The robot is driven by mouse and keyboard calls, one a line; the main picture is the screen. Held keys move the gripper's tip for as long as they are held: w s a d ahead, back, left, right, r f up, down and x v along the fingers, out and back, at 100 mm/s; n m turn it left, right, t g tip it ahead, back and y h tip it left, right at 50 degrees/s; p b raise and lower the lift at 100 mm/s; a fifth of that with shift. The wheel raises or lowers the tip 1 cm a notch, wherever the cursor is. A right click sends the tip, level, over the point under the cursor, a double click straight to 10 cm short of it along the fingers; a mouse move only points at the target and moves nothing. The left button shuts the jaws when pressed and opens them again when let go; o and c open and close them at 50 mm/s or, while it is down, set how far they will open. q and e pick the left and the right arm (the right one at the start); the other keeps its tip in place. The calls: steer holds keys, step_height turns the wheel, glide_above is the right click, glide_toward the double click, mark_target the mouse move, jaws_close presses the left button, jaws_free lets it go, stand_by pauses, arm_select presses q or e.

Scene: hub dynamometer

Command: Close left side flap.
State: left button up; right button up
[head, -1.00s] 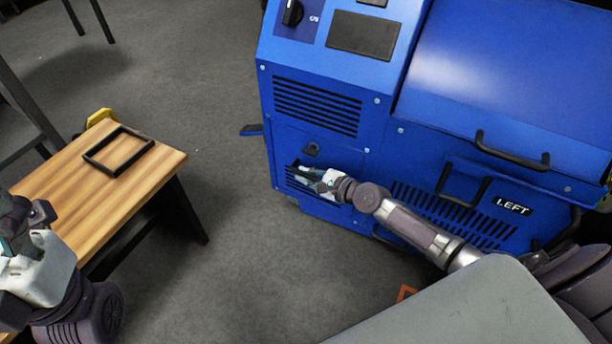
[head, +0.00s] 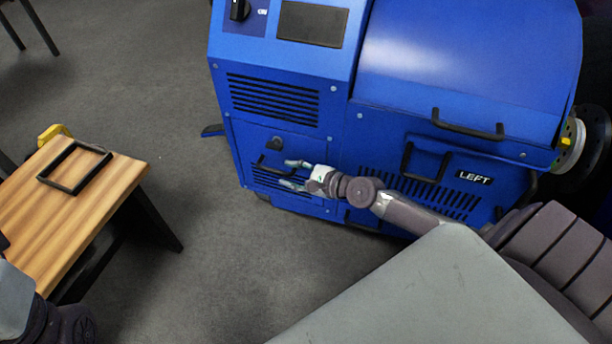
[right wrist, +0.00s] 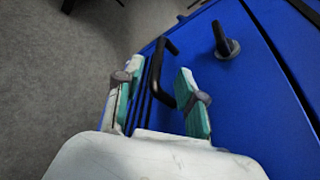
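The blue machine (head: 380,140) carries a "LEFT" label (head: 475,177). Its lower left panel (head: 245,142) has a black knob (head: 275,143) and a black bar handle (head: 268,168) and looks flush with the body. I cannot tell for certain whether this panel is the left side flap. My right gripper (head: 292,173) is open and empty, just right of the bar handle. In the right wrist view, this handle (right wrist: 156,68) shows beyond and between the spread fingers, and the knob (right wrist: 226,42) is right of it. Only part of my left arm shows at the lower left; its fingers are out of view.
A wooden table (head: 95,200) with a black square frame (head: 74,168) on it stands at the left. A yellow object (head: 54,132) is behind it. Another bar handle (head: 425,165) and the cover's handle (head: 467,125) stick out from the machine. Grey floor between table and machine is clear.

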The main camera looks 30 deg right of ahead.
steer(key=v, duration=0.5)
steer(key=shift+s+d, duration=0.15)
steer(key=shift+s, duration=0.1)
